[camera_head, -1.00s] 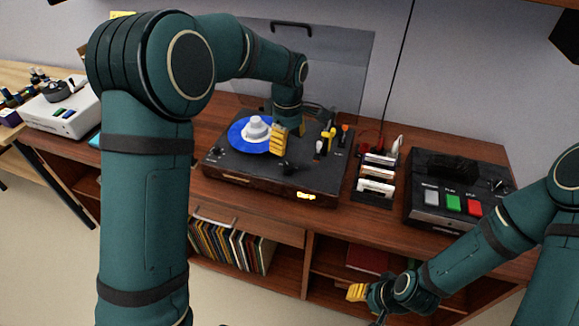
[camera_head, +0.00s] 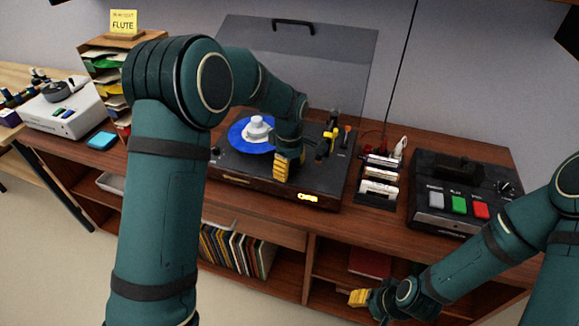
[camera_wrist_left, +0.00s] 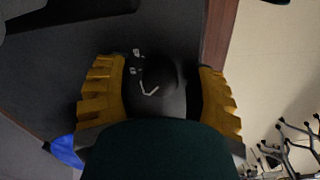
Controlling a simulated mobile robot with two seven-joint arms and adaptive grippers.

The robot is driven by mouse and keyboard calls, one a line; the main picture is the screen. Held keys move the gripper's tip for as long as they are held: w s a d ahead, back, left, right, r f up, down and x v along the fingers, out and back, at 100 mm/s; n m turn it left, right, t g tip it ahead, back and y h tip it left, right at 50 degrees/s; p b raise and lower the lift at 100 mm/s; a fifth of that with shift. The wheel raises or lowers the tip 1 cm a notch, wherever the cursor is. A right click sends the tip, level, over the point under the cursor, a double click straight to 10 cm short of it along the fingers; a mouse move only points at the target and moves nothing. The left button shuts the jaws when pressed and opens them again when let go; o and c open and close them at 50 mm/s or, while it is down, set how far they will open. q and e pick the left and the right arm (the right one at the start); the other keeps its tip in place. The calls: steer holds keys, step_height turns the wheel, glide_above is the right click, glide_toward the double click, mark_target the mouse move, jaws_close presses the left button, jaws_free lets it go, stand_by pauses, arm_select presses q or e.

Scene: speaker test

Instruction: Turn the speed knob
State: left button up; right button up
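The turntable (camera_head: 237,169) stands on the wooden cabinet with its clear lid raised and a blue record (camera_head: 239,140) on its platter. My left gripper (camera_head: 290,165) points down at the deck's front edge, right of the record. The left wrist view shows its yellow fingers (camera_wrist_left: 158,92) spread around a dark rounded knob (camera_wrist_left: 170,80), apparently the speed knob. A gap shows between knob and right finger; contact at the left is unclear. Small white marks lie beside it. The gripper hides the knob in the head view. My right gripper (camera_head: 358,298) is low before the cabinet; its opening is unclear.
A black device with white, green and red buttons (camera_head: 458,204) stands at the right. A small rack (camera_head: 378,197) with white items sits between it and the turntable. A paper sorter (camera_head: 104,68) and a blue pad (camera_head: 101,140) are left.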

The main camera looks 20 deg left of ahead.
arm_select(q)
jaws_close()
